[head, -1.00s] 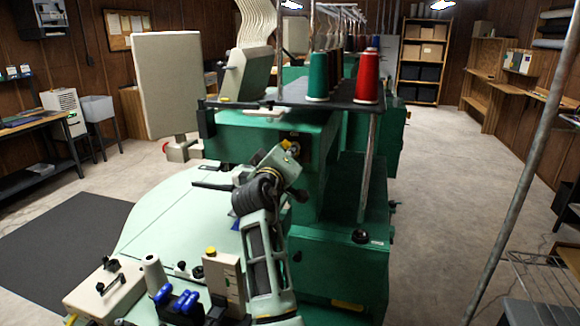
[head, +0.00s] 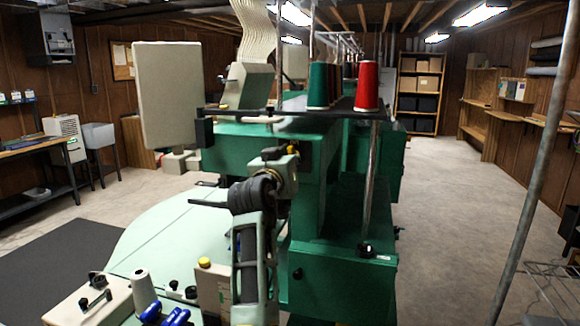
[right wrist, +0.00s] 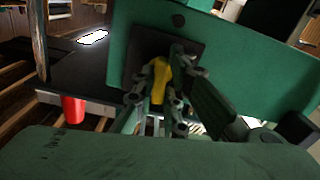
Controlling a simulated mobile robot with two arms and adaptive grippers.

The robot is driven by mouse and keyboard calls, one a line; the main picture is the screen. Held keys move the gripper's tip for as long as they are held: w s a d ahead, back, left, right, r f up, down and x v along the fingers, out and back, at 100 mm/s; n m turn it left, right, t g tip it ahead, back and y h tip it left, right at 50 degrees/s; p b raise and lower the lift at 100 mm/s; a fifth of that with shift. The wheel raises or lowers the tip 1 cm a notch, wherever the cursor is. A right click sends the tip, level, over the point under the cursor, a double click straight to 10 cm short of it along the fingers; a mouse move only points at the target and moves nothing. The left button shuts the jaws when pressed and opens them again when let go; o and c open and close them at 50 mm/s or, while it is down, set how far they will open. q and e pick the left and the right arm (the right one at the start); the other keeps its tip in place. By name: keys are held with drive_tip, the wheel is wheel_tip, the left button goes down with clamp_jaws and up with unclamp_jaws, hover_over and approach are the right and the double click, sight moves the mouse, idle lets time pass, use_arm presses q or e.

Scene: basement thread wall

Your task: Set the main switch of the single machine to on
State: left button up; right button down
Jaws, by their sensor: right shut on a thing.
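The green machine (head: 340,270) stands in the middle of the head view; its green face (right wrist: 235,45) fills the upper part of the right wrist view. The yellow main switch handle (right wrist: 160,78) sits on a dark square plate (right wrist: 143,55) on that face. My right gripper (right wrist: 163,85) has its fingers on both sides of the handle, shut on it. In the head view my right gripper (head: 272,153) is at the machine's upper front, where my wrist and arm hide most of the switch. My left gripper is not in view.
Teal and red thread cones (head: 366,86) stand on a rack above the machine. A pale panel (head: 168,97) rises to the left. A pale table (head: 165,235) lies in front, with a white cone (head: 143,289) and blue-handled things. A grey pole (head: 540,170) stands right; floor beyond is clear.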

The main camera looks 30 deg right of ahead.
idle(0.3)
drive_tip(key=c, duration=1.8)
unclamp_jaws()
